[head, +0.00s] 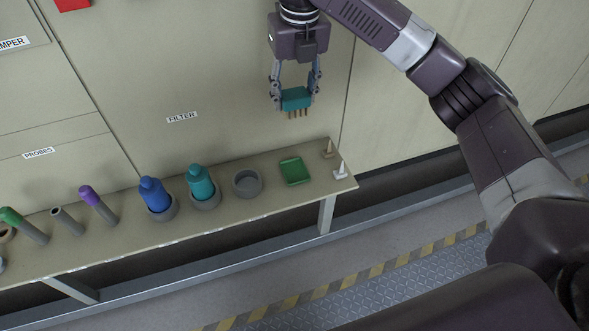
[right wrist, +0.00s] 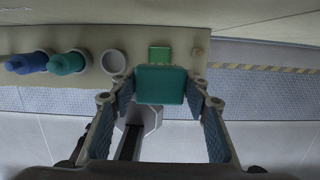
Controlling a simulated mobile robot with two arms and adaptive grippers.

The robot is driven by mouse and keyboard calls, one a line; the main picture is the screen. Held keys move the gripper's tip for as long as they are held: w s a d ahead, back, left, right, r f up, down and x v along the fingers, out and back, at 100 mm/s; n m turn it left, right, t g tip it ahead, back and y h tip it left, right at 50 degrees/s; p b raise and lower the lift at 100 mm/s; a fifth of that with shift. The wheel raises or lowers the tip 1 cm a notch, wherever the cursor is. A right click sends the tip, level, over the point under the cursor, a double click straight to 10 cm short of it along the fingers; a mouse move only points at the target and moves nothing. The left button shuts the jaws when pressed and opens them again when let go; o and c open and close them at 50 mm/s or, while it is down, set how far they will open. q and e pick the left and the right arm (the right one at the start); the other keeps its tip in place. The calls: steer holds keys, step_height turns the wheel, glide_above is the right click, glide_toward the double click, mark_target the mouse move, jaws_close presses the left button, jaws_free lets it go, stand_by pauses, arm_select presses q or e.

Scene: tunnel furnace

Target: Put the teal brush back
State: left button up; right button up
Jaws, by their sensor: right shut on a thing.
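My right gripper (head: 296,97) is shut on the teal brush (head: 296,98), a block with short brown bristles pointing down. It hangs above the shelf, in front of the beige panel. In the right wrist view the teal brush (right wrist: 161,85) sits between the two fingers. A green tray (head: 295,171) lies on the shelf near its right end, below the gripper and apart from the brush. The tray also shows in the right wrist view (right wrist: 160,53), just beyond the brush. My left gripper is not in view.
The shelf (head: 270,199) carries an empty grey ring holder (head: 247,183), a teal bottle (head: 201,184) and a blue bottle (head: 155,196) left of the tray. Two small cones (head: 340,171) stand right of it.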

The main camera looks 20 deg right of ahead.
step_height(320, 180, down, 19)
steer(key=p, duration=0.3)
steer(key=shift+r, duration=0.15)
steer(key=shift+f, duration=0.55)
steer(key=shift+f, duration=0.15)
steer(key=o, duration=1.1)
step_height(320, 180, up, 12)
steer(key=s+b, duration=0.1)
steer(key=shift+s+b, duration=0.3)
steer(key=shift+s, duration=0.1)
